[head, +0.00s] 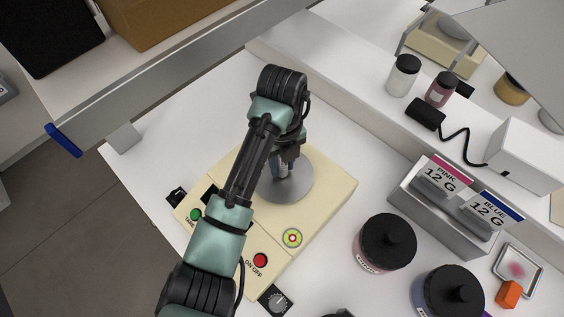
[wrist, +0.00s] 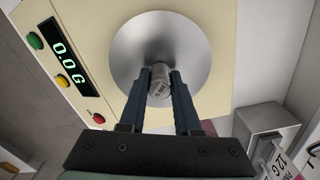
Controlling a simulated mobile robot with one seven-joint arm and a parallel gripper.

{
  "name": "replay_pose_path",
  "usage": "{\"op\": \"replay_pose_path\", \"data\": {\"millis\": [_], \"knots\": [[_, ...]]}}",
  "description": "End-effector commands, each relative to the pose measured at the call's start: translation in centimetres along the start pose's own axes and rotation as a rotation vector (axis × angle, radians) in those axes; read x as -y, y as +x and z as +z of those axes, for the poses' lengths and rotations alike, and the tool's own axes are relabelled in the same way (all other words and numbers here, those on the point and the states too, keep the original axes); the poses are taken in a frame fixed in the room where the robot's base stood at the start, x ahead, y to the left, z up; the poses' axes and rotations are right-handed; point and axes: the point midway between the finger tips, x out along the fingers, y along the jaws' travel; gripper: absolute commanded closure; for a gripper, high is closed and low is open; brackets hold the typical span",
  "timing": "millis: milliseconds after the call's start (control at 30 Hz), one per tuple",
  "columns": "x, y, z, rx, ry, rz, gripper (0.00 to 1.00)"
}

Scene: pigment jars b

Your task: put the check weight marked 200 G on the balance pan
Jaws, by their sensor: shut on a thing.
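The balance is a cream box with a round grey metal pan (head: 300,187), which also fills the upper middle of the wrist view (wrist: 190,35). My gripper (head: 283,168) is over the pan. In the wrist view its two dark fingers (wrist: 160,85) are shut on a small grey metal check weight (wrist: 159,88). The marking on the weight's top is too small to read surely. The weight is over the pan, and the balance display (wrist: 66,60) reads 0.0 G. My arm hides part of the balance in the head view.
Two black-lidded jars (head: 387,242) (head: 449,293) stand right of the balance. Behind them is a grey holder (head: 438,220) with PINK and BLUE 12 G labels. A small powder tray (head: 537,262) and an orange block (head: 509,294) lie at the far right.

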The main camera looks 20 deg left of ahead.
Motion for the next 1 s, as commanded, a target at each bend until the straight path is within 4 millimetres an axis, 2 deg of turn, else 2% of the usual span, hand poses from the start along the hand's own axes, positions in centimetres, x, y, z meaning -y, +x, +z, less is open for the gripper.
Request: {"op": "replay_pose_path", "data": {"millis": [400,433,600,867,1000], "knots": [[0.0,0.73,0.03,0.002,-0.001,-0.001,1.0],[-0.01,0.77,0.01,0.001,-0.001,0.0,0.67],[0.0,0.69,0.01,0.001,-0.001,0.0,0.39],[-0.01,0.63,0.01,0.001,-0.001,0.0,0.39],[0.02,-0.16,0.07,0.002,-0.001,-0.001,0.39]]}}
